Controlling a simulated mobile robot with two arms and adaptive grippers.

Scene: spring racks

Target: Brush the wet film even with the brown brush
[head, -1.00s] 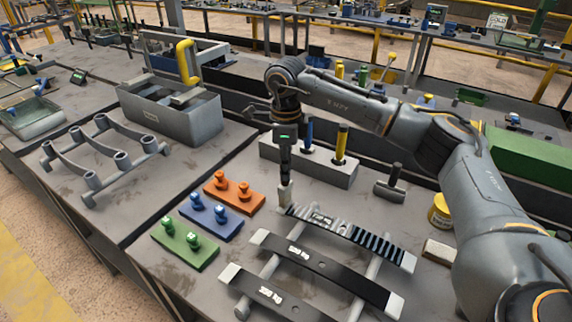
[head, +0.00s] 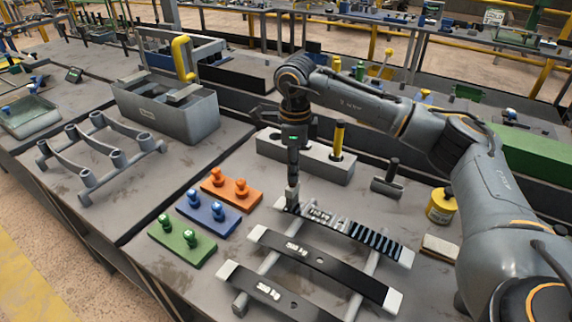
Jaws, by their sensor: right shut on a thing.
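My right gripper (head: 293,137) is shut on an upright brush (head: 292,170), whose dark handle runs down to a pale tip. Its handle colour is hard to tell. The tip is at the left end of the rearmost black leaf (head: 343,228); I cannot tell whether it touches. The film (head: 375,242) on that leaf shows dark and light stripes on the right half, and looks greyer and streaky near the white label. Two more black leaves, the middle one (head: 335,275) and the front one (head: 262,288), lie in front with white labels. My left gripper is not in view.
A grey holder block (head: 335,172) with a yellow-handled tool (head: 338,140) stands behind the leaves. Orange (head: 231,189), blue (head: 208,213) and green (head: 182,242) peg blocks lie left. A yellow tin (head: 441,206) and a dark-handled tool (head: 388,180) stand right.

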